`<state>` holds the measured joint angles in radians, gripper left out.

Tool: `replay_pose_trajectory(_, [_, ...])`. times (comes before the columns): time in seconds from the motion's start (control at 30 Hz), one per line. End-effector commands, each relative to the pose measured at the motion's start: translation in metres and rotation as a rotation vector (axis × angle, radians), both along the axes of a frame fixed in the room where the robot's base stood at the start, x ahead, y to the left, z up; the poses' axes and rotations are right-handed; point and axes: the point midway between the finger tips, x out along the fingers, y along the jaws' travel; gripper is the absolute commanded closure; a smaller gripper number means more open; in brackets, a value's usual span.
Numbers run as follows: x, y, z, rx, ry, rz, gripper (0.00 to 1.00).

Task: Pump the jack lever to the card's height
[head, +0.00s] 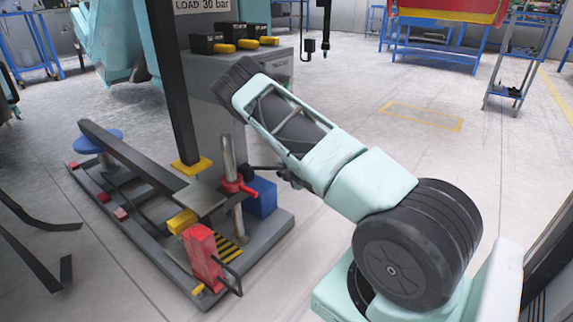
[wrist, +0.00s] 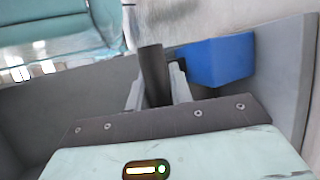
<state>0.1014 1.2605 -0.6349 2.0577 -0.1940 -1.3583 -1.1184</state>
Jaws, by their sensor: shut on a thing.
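A dark lever (wrist: 152,72) stands between the two pale fingers of my gripper (wrist: 157,88) in the wrist view, and the gripper is shut on it. In the head view my gripper (head: 284,174) is mostly hidden by my arm, beside the blue box (head: 263,197) of the jack rig. A short dark bar, likely the lever, shows there left of it. The rig has a steel post with a red collar (head: 233,187) and a long dark beam (head: 130,158) on a grey base (head: 262,243). A card (head: 203,6) at the top reads "LOAD 30 bar"; its upper part is cut off.
A red block (head: 203,257) with a black loop stands at the base's front. A dark upright column (head: 175,90) rises from a yellow foot.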

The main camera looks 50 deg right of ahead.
Motion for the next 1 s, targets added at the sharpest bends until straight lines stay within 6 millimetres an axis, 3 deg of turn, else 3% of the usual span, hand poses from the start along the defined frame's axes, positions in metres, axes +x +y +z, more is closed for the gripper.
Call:
replay_pose_trajectory(0.03, [0.004,0.001,0.021,-0.004,0.025,0.004,1.0])
replay_pose_trajectory(0.3, [0.021,0.002,0.051,-0.018,0.194,0.005,1.0])
replay_pose_trajectory(0.5, [0.035,0.003,0.067,-0.027,0.303,0.003,1.0])
replay_pose_trajectory(1.0, [0.069,0.005,0.092,-0.025,0.286,0.003,1.0])
